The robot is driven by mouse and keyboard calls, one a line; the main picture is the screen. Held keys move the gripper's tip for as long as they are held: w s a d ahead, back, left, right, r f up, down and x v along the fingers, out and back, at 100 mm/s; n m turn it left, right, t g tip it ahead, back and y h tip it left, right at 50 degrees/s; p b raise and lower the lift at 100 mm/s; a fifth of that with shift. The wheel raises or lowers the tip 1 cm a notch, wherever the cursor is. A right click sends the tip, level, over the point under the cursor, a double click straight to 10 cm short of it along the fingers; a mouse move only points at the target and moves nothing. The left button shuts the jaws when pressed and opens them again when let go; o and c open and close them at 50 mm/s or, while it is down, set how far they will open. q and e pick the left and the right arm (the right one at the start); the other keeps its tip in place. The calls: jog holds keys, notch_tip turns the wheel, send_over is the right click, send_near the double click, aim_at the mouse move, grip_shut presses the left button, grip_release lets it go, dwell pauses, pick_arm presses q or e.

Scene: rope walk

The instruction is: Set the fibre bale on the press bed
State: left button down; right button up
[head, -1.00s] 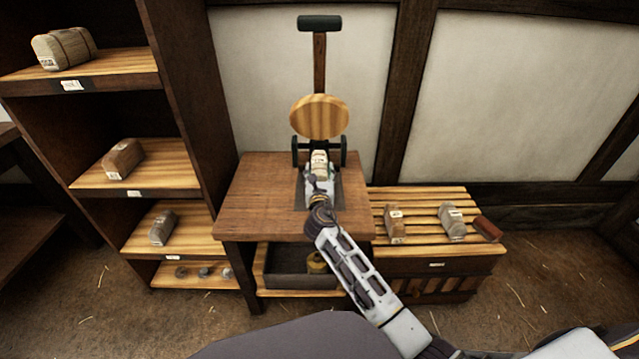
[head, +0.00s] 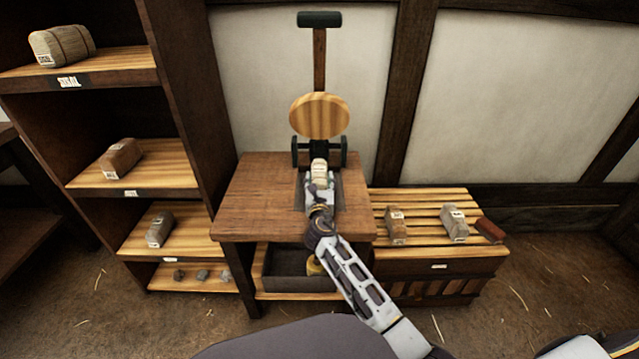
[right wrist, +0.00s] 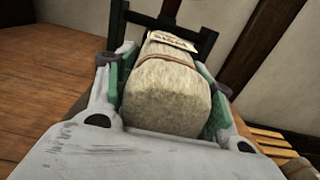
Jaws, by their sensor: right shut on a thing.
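The fibre bale (head: 319,170) is pale, with a tie band and a paper label; in the right wrist view it (right wrist: 167,92) sits between my fingers. My right gripper (head: 319,184) is shut on it, over the dark recessed press bed (head: 343,197) in the wooden table. Whether the bale touches the bed is hidden by my gripper and arm. The press stands behind, with a round wooden plate (head: 319,116) raised above on a lever with a dark handle (head: 319,19). My left gripper is not in view.
A shelf unit at left holds bales, including one on the top shelf (head: 62,45). A low slatted bench (head: 424,206) at right carries two bales and a reddish-brown block (head: 490,230). A dark tray (head: 288,268) sits under the table. The table's left top is clear.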

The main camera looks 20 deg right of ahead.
jog(key=shift+f, duration=0.1)
jog(key=o, duration=1.2)
jog(key=shift+c, duration=0.2)
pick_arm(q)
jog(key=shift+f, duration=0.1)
pick_arm(e)
jog(key=shift+p+v, duration=0.45)
jog(key=shift+v, duration=0.85)
jog(key=shift+p+v, duration=1.05)
jog(key=shift+v, duration=3.3)
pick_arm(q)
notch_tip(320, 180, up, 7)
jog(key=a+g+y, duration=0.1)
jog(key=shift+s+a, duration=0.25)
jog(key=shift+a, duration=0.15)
pick_arm(e)
jog(key=shift+s+a, duration=0.15)
jog(key=shift+s, duration=0.2)
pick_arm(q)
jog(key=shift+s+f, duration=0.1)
